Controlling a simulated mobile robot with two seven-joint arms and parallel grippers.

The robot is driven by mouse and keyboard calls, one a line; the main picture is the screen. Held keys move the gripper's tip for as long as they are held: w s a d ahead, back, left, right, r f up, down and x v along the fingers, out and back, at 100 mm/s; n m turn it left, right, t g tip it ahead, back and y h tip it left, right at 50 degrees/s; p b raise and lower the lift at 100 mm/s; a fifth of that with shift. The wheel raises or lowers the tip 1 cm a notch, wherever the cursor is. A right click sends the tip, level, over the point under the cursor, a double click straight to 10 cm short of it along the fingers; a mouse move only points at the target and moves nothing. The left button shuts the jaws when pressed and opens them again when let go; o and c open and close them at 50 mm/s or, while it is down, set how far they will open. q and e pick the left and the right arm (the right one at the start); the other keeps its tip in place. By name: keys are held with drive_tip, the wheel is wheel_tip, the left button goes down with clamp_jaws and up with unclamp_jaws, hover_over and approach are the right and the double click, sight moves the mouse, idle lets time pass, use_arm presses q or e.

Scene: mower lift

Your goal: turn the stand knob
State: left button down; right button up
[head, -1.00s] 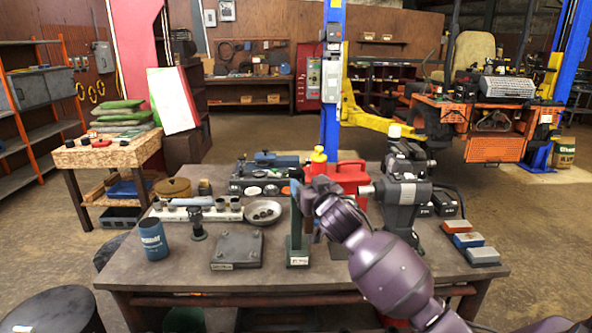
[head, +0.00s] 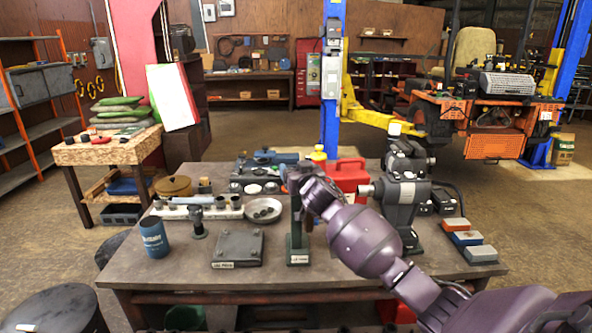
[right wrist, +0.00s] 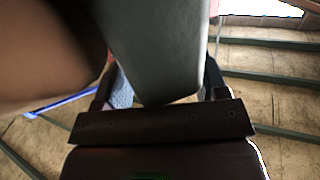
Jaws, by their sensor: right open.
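The green stand (head: 298,245) stands upright near the front middle of the workbench, with a white label on its base. My right gripper (head: 296,178) is at the top of the stand and covers that part, so I cannot make out the knob in the head view. In the right wrist view, a grey-green rounded piece (right wrist: 155,50), probably part of the stand, reaches in between the fingers of my open right gripper (right wrist: 158,88). I cannot tell whether the fingers touch it. My left gripper is not in view.
On the workbench (head: 180,272), a dark plate block (head: 238,248) and a blue cup (head: 154,238) lie left of the stand. A red can (head: 345,177) and a grey machine (head: 405,195) are behind and right. Colored blocks (head: 467,239) lie at the right edge.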

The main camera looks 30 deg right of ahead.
drive_tip(key=c, duration=0.9)
drive_tip(key=shift+o, duration=0.2)
